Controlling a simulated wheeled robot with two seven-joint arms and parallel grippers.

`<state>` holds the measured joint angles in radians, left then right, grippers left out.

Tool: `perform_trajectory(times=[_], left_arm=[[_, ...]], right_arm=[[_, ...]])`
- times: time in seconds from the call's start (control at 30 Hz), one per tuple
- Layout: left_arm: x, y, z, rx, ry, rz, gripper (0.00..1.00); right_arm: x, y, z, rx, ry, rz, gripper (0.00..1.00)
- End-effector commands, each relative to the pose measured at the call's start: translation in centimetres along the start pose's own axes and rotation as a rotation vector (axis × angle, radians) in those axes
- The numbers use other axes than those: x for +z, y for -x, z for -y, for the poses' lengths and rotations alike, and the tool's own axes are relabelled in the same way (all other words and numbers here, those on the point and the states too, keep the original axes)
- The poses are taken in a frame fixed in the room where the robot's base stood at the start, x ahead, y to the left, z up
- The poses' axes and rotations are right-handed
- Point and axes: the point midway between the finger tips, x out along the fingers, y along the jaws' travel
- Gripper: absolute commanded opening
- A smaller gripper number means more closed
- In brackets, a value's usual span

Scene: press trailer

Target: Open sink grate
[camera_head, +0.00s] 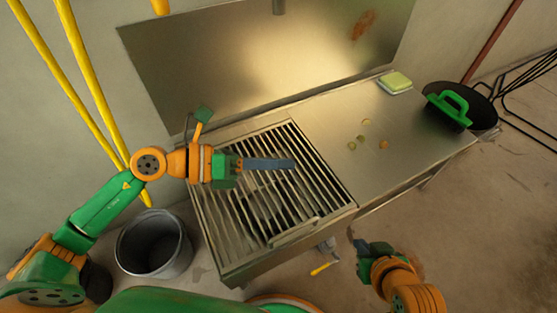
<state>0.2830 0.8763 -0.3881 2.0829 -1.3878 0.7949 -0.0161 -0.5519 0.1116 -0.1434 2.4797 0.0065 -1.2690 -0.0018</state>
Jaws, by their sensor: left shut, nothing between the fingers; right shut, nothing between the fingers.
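The sink grate (311,194) is a barred metal panel over the sink basin on the left part of the steel counter. It appears to lie flat, with a raised handle bar (295,232) at its front edge. My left gripper (290,164) is shut and empty, over the back middle of the grate; I cannot tell whether it touches the bars. My arm hides part of the grate's left side. My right gripper (361,246) is shut and empty, in front of the counter to the right of the grate and apart from it.
The counter's right side (345,115) holds several small food scraps and a sponge (395,82). A green-handled brush (449,108) and a dark pan (478,105) are at the right end. A metal bucket (128,262) stands on the floor at left. A yellow-handled valve (322,268) hangs below the counter.

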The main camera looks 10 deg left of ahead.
Motion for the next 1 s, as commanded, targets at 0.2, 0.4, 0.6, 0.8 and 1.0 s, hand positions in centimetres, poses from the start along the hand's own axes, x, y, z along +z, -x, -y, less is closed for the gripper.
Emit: perform_trajectory(times=[0.2,0.4,0.6,0.8,1.0], left_arm=[[0.0,0.0,0.0,0.000,0.000,0.000,0.00],[0.0,0.0,0.0,0.000,0.000,0.000,0.00],[0.0,0.0,0.0,0.000,0.000,0.000,0.00],[0.0,0.0,0.0,0.000,0.000,0.000,0.00],[0.0,0.0,0.0,0.000,0.000,0.000,0.00]], right_arm=[[0.0,0.0,0.0,0.000,0.000,0.000,0.00],[0.0,0.0,0.0,0.000,0.000,0.000,0.00],[0.3,0.1,0.8,-0.048,-0.145,-0.008,0.00],[1.2,1.4,5.1,-0.321,-1.064,0.047,0.00],[1.0,3.9,6.8,-0.537,-2.103,0.277,0.00]])
